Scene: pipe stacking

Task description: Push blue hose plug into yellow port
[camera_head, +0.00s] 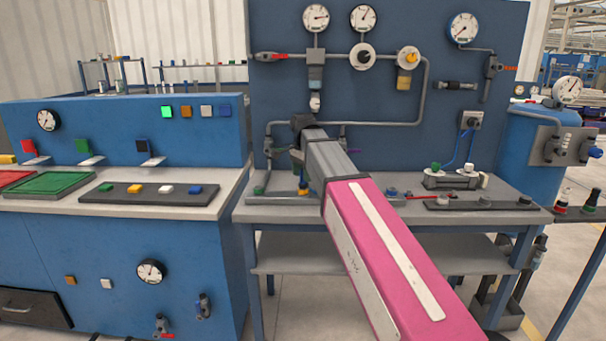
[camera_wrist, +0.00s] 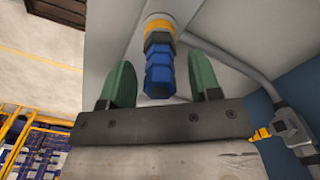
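The blue plug (camera_wrist: 158,74) shows in the middle of the wrist view, with ridged blue sections. Its far end meets the yellow port (camera_wrist: 157,26), a yellow ring on a grey pipe fitting; how deep it sits I cannot tell. My gripper (camera_wrist: 162,62) has its two green fingers on either side of the plug, with a gap on each side, so it is open and not touching it. In the head view my gripper (camera_head: 297,158) is low over the workbench, mostly hidden by my arm. A small yellow fitting, likely the port (camera_head: 303,192), shows below it.
A grey pipe (camera_wrist: 235,62) runs close beside the fingers on the right. A grey valve with a yellow tip (camera_wrist: 262,133) is at the lower right. The blue gauge panel (camera_head: 390,90) stands behind the workbench (camera_head: 375,213). Other fittings lie on the bench to the right.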

